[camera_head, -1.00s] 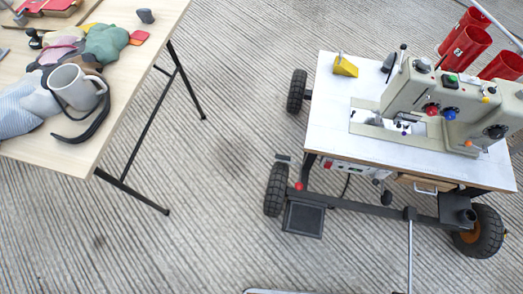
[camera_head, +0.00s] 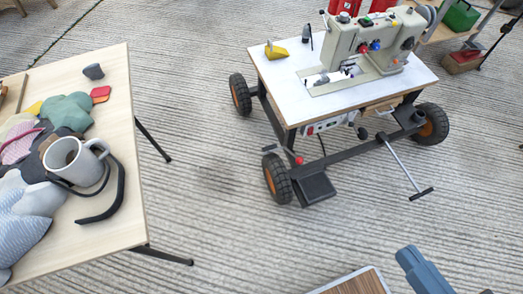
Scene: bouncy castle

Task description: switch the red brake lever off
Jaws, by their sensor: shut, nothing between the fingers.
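A small red-knobbed lever (camera_head: 298,159) sits low on the front left of a wheeled cart, near the front left wheel (camera_head: 278,178). I take it to be the red brake lever; it is too small to tell its on or off position. The cart's white top (camera_head: 280,77) carries a beige sewing machine (camera_head: 350,42) with its own red and blue knobs. A dark flat pedal (camera_head: 314,188) hangs beside the wheel. My gripper is not in view, and nothing is seen touching the lever.
A wooden table (camera_head: 125,215) with a grey mug (camera_head: 75,163) and cloths stands at left. Ribbed floor (camera_head: 215,205) is clear between table and cart. A T-handled bar (camera_head: 402,168) sticks out from the cart. A wooden panel (camera_head: 355,284) and blue-grey object (camera_head: 422,272) show at bottom right.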

